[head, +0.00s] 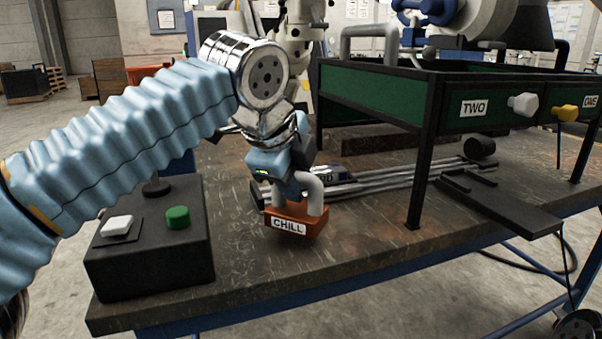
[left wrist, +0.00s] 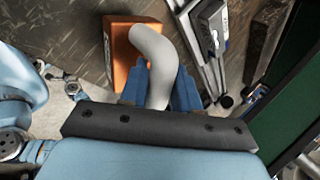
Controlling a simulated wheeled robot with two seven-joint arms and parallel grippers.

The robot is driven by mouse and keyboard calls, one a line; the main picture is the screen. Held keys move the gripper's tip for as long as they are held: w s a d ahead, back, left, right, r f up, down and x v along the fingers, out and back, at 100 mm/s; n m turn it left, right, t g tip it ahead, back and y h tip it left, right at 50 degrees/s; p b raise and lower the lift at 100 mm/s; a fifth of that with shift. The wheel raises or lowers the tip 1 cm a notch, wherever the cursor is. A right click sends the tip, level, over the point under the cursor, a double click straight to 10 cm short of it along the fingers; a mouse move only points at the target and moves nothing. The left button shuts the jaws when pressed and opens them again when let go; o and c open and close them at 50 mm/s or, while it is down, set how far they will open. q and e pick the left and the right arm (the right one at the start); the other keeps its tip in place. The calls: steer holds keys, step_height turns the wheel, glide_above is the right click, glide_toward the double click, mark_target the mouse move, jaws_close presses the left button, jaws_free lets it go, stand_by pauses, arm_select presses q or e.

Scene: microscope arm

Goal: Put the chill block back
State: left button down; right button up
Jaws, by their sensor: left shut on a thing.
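The chill block is an orange block (head: 297,221) with a white label reading CHILL and a thick grey curved handle (head: 314,194). My left gripper (head: 296,186) comes down from above and is shut on the handle. In the left wrist view the blue fingers (left wrist: 160,85) sit on both sides of the grey handle (left wrist: 152,55), with the orange block (left wrist: 128,45) beyond. The block is over or on the dark worktable (head: 370,235); I cannot tell whether its underside touches. My right gripper is not in view.
A black box (head: 150,255) with a white button and a green button (head: 178,217) stands at the left. Metal rails (head: 390,175) lie behind the block. A green framed unit (head: 440,108) with drawers labelled TWO and ONE stands at the right. The table front is clear.

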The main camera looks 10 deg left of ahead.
arm_select(q)
steer(key=shift+s+f+b, duration=0.15)
steer(key=shift+f+b, duration=0.15)
steer(key=shift+f, duration=0.85)
steer(key=shift+f, duration=0.1)
steer(key=c, duration=0.8)
jaws_free()
steer(key=shift+f, duration=0.15)
steer(key=shift+s+r, duration=0.1)
steer(key=shift+r, duration=0.25)
steer(key=p+v, duration=0.3)
steer(key=v, duration=0.8)
steer(key=shift+s+r, duration=0.15)
steer(key=shift+r, duration=0.1)
